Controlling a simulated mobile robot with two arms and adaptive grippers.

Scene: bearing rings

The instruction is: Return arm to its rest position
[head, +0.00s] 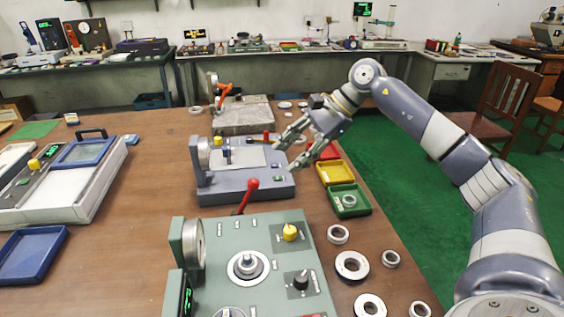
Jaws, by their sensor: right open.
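My right arm (432,132) comes in from the right, bends at a raised elbow and reaches left over the table. My right gripper (287,156) is open, its two fingers pointing down and left above the right end of the grey-blue instrument (245,185). I see nothing between the fingers. Whether a fingertip touches the instrument I cannot tell. My left arm and gripper do not show.
Red, yellow (335,172) and green bins (349,200) stand close below the right gripper; the green one holds a ring. Several bearing rings (352,265) lie at the table's right edge. A green instrument (255,235) with a red lever stands in front. Bare wood (130,215) shows at left.

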